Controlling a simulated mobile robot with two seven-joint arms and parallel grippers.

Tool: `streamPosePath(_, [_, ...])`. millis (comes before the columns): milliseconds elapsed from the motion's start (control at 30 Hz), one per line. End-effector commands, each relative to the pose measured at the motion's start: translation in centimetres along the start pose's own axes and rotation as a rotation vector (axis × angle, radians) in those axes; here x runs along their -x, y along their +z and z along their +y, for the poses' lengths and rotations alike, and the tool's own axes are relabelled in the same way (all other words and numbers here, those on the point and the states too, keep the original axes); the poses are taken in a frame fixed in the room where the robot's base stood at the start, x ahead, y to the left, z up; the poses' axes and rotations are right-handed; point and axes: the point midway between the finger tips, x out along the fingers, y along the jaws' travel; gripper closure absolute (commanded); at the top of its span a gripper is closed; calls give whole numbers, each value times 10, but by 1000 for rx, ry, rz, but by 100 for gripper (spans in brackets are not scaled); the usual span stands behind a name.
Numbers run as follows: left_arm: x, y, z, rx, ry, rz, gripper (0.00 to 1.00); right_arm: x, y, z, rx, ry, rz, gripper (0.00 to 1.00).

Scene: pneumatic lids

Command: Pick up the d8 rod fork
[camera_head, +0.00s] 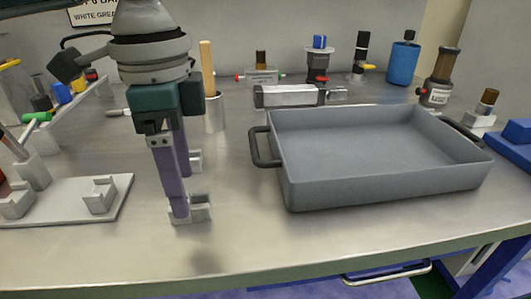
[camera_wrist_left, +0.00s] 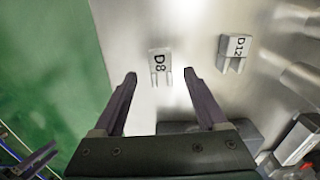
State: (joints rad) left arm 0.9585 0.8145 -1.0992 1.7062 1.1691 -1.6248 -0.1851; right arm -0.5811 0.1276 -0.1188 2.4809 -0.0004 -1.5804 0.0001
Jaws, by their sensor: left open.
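The D8 rod fork (camera_wrist_left: 160,62) is a small pale grey metal block with two prongs, marked "D8" in the left wrist view. It sits on the steel bench and shows partly behind my left gripper in the head view (camera_head: 202,211). My left gripper (camera_wrist_left: 160,75) has its purple fingers spread and empty. In the left wrist view the fork's prongs lie between the fingertips, with a gap at each side. In the head view the left gripper (camera_head: 183,198) points down beside the fork. What looks like my right gripper (camera_wrist_left: 38,158) shows small and dark at lower left.
A similar fork marked "D12" (camera_wrist_left: 234,53) stands close by, farther back in the head view (camera_head: 195,160). A large grey tray (camera_head: 385,193) is to the right. A pale plate with blocks (camera_head: 65,211) is at left. The bench front (camera_head: 240,235) is clear.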

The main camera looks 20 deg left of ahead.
Motion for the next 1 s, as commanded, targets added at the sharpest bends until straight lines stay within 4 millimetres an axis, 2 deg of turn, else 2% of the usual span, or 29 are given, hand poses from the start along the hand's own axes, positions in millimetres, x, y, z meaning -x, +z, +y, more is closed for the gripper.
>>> streamPosePath(100, [-20, 1, 0, -1, 1, -1, 25, -5, 2, 0, 0, 0, 0, 50])
streamPosePath(200, [-28, 0, 0, -1, 0, 0, 25, -6, 2, -1, -1, -1, 0, 50])
streamPosePath(433, [-30, 0, 0, -2, -2, 1, 25, -5, 1, -2, -5, -5, 1, 50])
streamPosePath(1000, [-29, 0, 0, -1, -2, 1, 88, -5, 1, -3, -7, -8, 1, 50])
